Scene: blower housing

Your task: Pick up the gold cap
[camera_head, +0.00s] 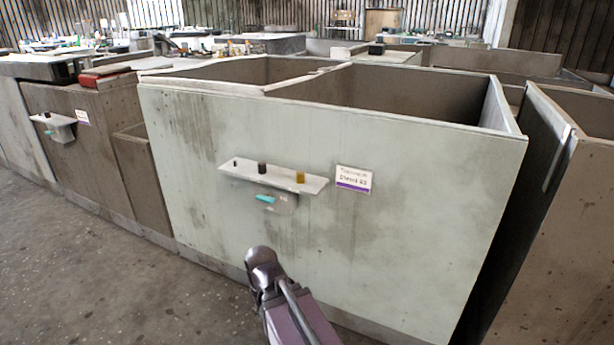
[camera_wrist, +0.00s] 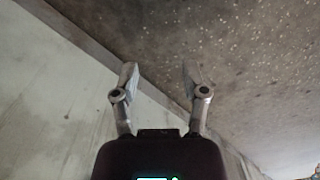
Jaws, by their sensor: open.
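A small gold cap (camera_head: 300,177) stands upright near the right end of a narrow white shelf (camera_head: 232,169) on the front of a large pale bin. A black cap (camera_head: 262,168) and a smaller dark piece (camera_head: 236,162) stand on the same shelf to its left. In the wrist view my gripper (camera_wrist: 158,77) is open, with two spread metal fingers and nothing between them. It points past the pale wall and over the speckled floor. The gold cap is not in the wrist view. In the head view my arm rises from the bottom, below the shelf; the fingers do not show there.
A grey holder with a teal part (camera_head: 266,199) hangs under the shelf. A white label (camera_head: 354,179) is on the wall to the right. The pale bin (camera_head: 430,200) is open-topped. Brown bins flank it. The floor (camera_head: 110,285) at the left is clear.

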